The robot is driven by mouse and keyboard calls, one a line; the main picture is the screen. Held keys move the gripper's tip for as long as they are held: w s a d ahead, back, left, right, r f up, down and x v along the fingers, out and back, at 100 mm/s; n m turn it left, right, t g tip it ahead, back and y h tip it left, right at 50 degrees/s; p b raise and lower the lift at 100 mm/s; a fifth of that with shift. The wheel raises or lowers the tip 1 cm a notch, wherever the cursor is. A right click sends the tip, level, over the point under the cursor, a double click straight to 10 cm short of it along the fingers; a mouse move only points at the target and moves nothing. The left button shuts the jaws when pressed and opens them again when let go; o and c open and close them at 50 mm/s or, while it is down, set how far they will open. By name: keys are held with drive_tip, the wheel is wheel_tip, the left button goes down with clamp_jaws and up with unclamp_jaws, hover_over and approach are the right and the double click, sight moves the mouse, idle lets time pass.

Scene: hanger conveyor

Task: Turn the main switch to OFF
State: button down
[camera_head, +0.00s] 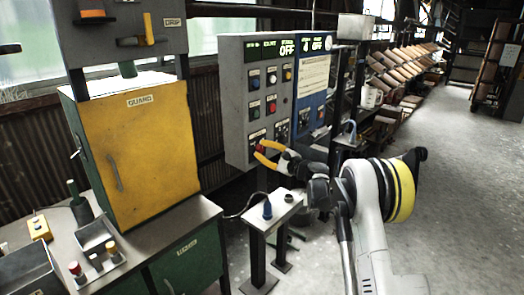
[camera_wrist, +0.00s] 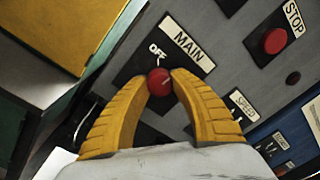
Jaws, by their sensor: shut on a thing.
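The main switch is a red knob (camera_wrist: 159,82) on the grey control panel, under a white MAIN label (camera_wrist: 188,41) and beside an OFF mark in the wrist view. A pale line on the knob's face is faint, so I cannot tell its exact setting. My gripper (camera_wrist: 160,84) has its two yellow fingers closed around the knob, one on each side. In the head view my gripper (camera_head: 260,153) reaches the lower part of the grey control panel (camera_head: 233,140) and largely hides the knob.
A red STOP button (camera_wrist: 275,41) and a SPEED control (camera_wrist: 240,103) sit close by on the panel. A blue panel (camera_head: 312,85) adjoins on the right. A yellow guard cabinet (camera_head: 145,150) stands left. A small table (camera_head: 273,212) is below my gripper. Open floor lies right.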

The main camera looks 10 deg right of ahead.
drive_tip(key=n, duration=0.5)
drive_tip(key=shift+n+y, duration=0.3)
drive_tip(key=shift+n, duration=2.3)
drive_tip(key=c, duration=1)
unclamp_jaws()
drive_tip(key=shift+c, duration=0.2)
drive_tip(key=shift+d, duration=0.1)
drive_tip(key=v, duration=1.1)
drive_tip(key=shift+s+d, duration=0.25)
drive_tip(key=shift+s, duration=0.1)
